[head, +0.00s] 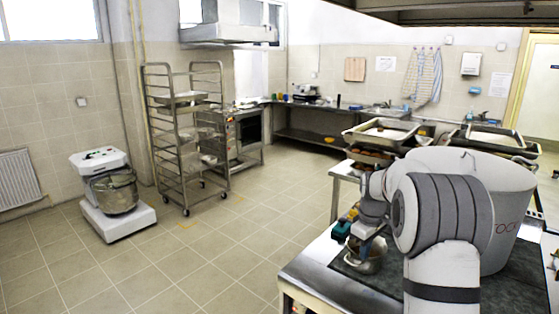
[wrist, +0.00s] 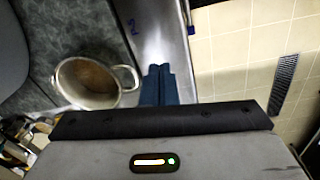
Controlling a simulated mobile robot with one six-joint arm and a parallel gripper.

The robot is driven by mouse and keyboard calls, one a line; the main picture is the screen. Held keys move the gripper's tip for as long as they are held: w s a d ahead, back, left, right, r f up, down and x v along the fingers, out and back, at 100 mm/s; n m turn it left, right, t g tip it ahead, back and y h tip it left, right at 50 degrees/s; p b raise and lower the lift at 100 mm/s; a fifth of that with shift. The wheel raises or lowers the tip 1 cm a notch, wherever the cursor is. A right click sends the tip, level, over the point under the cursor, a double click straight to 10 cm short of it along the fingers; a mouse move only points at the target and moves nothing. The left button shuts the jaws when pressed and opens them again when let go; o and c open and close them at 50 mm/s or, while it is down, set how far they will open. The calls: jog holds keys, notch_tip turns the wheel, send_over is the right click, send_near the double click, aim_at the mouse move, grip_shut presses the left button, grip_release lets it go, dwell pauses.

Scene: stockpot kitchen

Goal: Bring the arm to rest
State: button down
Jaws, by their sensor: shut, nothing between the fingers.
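My gripper (head: 342,232) is low in front of my arm, near the left edge of the steel table (head: 307,262). In the wrist view its two blue fingers (wrist: 160,72) are together with nothing between them. They point over the bare metal edge of the table. A metal pot (head: 366,262) with side handles stands on the dark mat on this table. In the wrist view the pot (wrist: 91,104) is just left of the fingers, apart from them, with a brownish inside. My arm hides part of the table in the head view.
Metal trays (head: 382,135) stand on a table behind my arm. A wheeled rack (head: 186,137) and a mixer (head: 117,193) stand on the left. The tiled floor (head: 235,245) between them and the table is clear. Beyond the table edge, the wrist view shows a floor grate (wrist: 285,82).

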jog(key=s+a+r+m, duration=0.2)
jog(key=s+a+r, duration=0.1)
jog(key=s+r, duration=0.4)
jog(key=s+a+m+t, duration=0.1)
jog(key=s+a+m, duration=0.2)
jog(key=s, duration=1)
jog(key=s+a+m+t, duration=0.1)
jog(key=s+a+m, duration=0.2)
jog(key=s, duration=1.1)
jog(key=shift+f+t, duration=0.3)
jog(key=shift+a, duration=0.15)
